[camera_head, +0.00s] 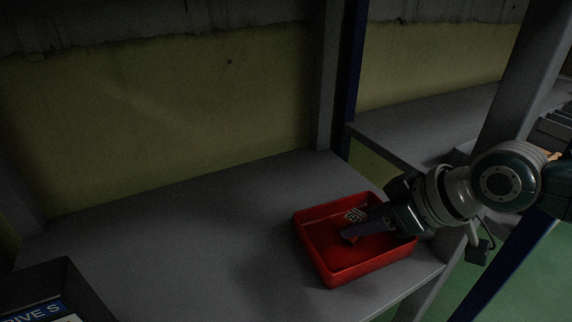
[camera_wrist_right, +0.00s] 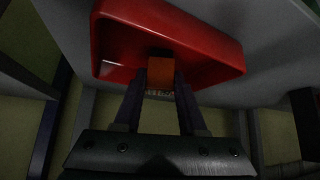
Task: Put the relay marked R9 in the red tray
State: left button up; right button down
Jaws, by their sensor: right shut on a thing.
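The red tray (camera_head: 340,276) lies on the grey shelf at centre right in the head view. It also shows in the right wrist view (camera_wrist_right: 215,40). My right gripper (camera_head: 350,233) reaches in from the right over the tray's inside. In the right wrist view its fingers (camera_wrist_right: 160,80) are shut on a small orange block-like relay (camera_wrist_right: 160,72). A pale label (camera_head: 354,215) shows at the fingertips in the head view; its marking is too small to read surely. I cannot tell whether the relay touches the tray floor. My left gripper is not in view.
A dark box with a blue label reading "DRIVE S" (camera_head: 45,308) stands at the lower left. The grey shelf (camera_head: 170,240) left of the tray is clear. A grey post (camera_head: 326,80) and a second shelf (camera_head: 430,125) stand behind at right.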

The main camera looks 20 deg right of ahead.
jog(key=shift+c, duration=2.4)
grip_release()
jog(key=shift+r, duration=0.2)
jog(key=p+v, duration=0.9)
jog(key=v, duration=0.3)
jog(key=s+a+g, duration=0.2)
jog(key=s+a, duration=0.6)
jog(key=a, duration=0.3)
jog(key=s+r+m+g+h, duration=0.1)
jog(key=s+r+m+h, duration=0.1)
jog(key=s+r, duration=0.2)
jog(key=shift+s+d+g+h, duration=0.3)
jog(key=shift+s+d+g, duration=0.15)
jog(key=shift+s, duration=0.4)
